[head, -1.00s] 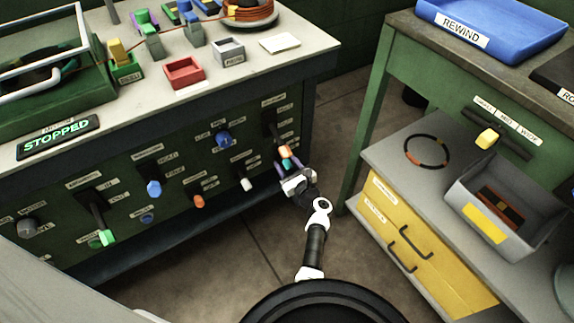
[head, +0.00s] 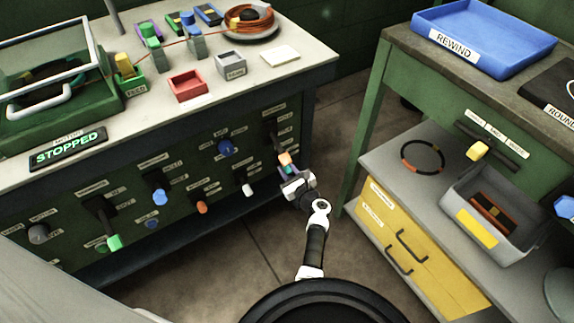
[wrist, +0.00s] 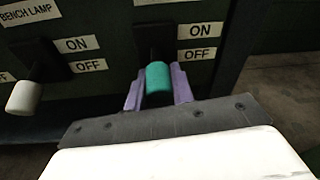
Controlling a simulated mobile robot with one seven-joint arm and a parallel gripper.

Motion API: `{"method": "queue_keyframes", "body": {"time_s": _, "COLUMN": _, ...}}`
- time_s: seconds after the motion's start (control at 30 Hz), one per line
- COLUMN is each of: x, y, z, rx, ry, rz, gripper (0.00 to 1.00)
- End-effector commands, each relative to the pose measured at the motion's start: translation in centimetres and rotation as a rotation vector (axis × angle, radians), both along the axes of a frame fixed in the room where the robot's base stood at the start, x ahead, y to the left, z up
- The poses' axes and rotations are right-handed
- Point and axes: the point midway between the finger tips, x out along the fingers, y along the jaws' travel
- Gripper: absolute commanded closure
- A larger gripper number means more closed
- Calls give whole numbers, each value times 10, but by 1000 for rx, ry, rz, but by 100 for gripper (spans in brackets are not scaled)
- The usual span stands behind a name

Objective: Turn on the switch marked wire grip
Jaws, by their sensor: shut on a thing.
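My gripper (wrist: 158,92) has its purple fingers on either side of a teal lever knob (wrist: 158,77) and is shut on it. The knob hangs from a black switch body (wrist: 154,38) and sits low, around the OFF label (wrist: 196,55) and below the ON label (wrist: 197,30). The switch's name label is out of the wrist view, so I cannot read whether it says wire grip. In the head view my gripper (head: 289,170) is at the right end of the bench's front panel, just below an orange knob (head: 285,158).
A white-knobbed switch (wrist: 25,97) marked BENCH LAMP is to the left. Several other levers and knobs cover the panel (head: 180,220). A workbench with a yellow drawer unit (head: 425,255) stands to the right. Bare floor (head: 230,255) lies between.

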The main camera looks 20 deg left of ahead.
Motion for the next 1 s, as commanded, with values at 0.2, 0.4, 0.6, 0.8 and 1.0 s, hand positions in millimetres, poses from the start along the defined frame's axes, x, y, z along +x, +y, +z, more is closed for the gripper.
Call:
{"method": "queue_keyframes", "body": {"time_s": 0.2, "x": -1, "y": -2, "z": 18, "rx": -101, "ry": 81, "rz": -2, "gripper": 99}}
{"method": "queue_keyframes", "body": {"time_s": 0.4, "x": -2, "y": -3, "z": 22, "rx": -195, "ry": 154, "rz": -1, "gripper": 99}}
{"method": "queue_keyframes", "body": {"time_s": 0.6, "x": -2, "y": -3, "z": 25, "rx": -277, "ry": 217, "rz": 0, "gripper": 99}}
{"method": "queue_keyframes", "body": {"time_s": 0.8, "x": -2, "y": -3, "z": 25, "rx": -338, "ry": 265, "rz": 1, "gripper": 99}}
{"method": "queue_keyframes", "body": {"time_s": 1.0, "x": -2, "y": -3, "z": 23, "rx": -372, "ry": 292, "rz": -1, "gripper": 99}}
